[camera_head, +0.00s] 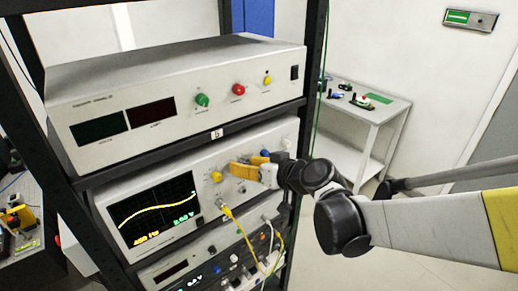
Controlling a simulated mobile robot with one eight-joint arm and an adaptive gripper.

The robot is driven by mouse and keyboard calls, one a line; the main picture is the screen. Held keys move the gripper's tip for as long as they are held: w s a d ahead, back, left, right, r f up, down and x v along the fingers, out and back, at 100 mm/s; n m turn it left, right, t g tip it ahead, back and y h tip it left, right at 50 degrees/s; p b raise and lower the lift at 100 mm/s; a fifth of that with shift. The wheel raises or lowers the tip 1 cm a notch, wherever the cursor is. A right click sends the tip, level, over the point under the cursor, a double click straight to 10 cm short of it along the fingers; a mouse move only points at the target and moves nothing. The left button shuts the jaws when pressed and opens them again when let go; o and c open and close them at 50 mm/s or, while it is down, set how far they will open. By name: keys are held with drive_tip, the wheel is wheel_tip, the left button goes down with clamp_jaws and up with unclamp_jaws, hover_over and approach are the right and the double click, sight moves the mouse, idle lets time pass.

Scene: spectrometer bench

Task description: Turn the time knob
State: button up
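An oscilloscope-like instrument (130,186) sits in the middle of the rack, its screen showing a yellow trace (157,208). Its panel carries a yellow knob (216,177), a blue knob (265,153) and a pale knob (286,142). The labels are too small to read, so I cannot tell which is the time knob. My gripper (238,169), with yellow-orange fingers, is in front of this panel, between the yellow and blue knobs. The fingers hide part of the panel. I cannot tell whether they touch a knob or how far apart they are.
Above is a box (180,95) with green, red and yellow knobs. Below is another unit (205,272) with cables; a yellow cable (234,228) hangs below my gripper. A dark rack post (312,75) stands at the right. A white side table (345,95) stands behind.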

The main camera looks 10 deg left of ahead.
clamp_jaws()
idle(0.3)
drive_tip(key=shift+w+d+f+m+g+y+b, duration=0.1)
drive_tip(key=shift+m+g+y+b, duration=0.5)
drive_tip(key=shift+m+b, duration=0.7)
drive_tip(key=shift+d+m+g+y+b, duration=0.1)
drive_tip(key=shift+m+g+y+b, duration=0.2)
drive_tip(key=shift+m+y+b, duration=0.75)
drive_tip(key=shift+m, duration=0.45)
